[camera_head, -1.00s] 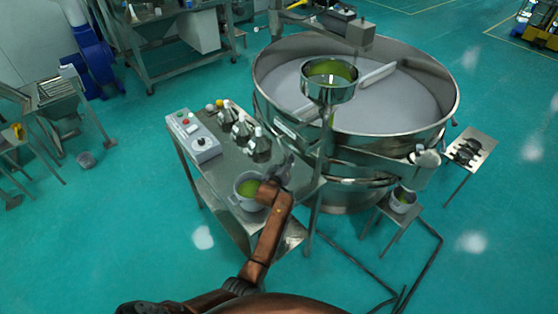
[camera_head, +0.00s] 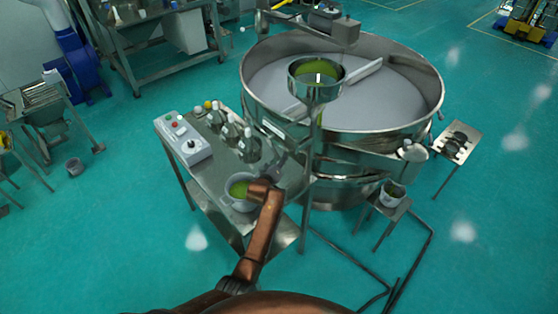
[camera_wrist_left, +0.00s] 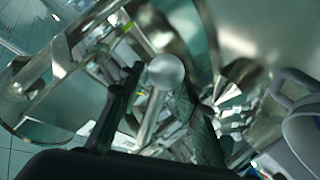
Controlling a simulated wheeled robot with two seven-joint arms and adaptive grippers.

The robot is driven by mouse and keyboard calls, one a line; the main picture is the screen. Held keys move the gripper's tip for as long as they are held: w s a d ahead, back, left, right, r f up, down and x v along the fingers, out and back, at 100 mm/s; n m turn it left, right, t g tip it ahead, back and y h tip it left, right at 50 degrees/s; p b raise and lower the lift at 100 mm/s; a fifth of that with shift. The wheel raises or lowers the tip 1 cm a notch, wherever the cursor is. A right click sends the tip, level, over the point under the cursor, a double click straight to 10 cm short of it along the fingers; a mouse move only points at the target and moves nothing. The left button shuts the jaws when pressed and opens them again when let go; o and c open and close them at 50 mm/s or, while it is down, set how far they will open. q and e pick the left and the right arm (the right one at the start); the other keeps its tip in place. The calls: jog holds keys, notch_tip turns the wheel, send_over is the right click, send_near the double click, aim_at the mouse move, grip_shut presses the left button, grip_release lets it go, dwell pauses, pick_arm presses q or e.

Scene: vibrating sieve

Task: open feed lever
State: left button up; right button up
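In the left wrist view a pale round knob (camera_wrist_left: 166,71) on a metal rod shows between the fingertips of my left gripper (camera_wrist_left: 160,80). I take it for the feed lever's end. The dark fingers stand apart, one on each side, with a visible gap on the left; contact on the right is unclear. In the head view my left gripper (camera_head: 282,162) is beside the post of the feed hopper (camera_head: 317,92), which holds green material. The lever is too small or hidden to make out there. My right gripper is in neither view.
The large round sieve (camera_head: 400,121) stands behind the gripper. A metal side table (camera_head: 205,178) carries a control box (camera_head: 186,146), several metal flasks and a pail (camera_head: 238,205) of green material close to my left wrist.

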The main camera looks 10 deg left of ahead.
pick_arm(q)
jog(key=shift+a, duration=0.1)
jog(key=shift+s, duration=0.15)
jog(key=v, duration=0.7)
dwell(0.5)
jog(key=shift+s, duration=0.1)
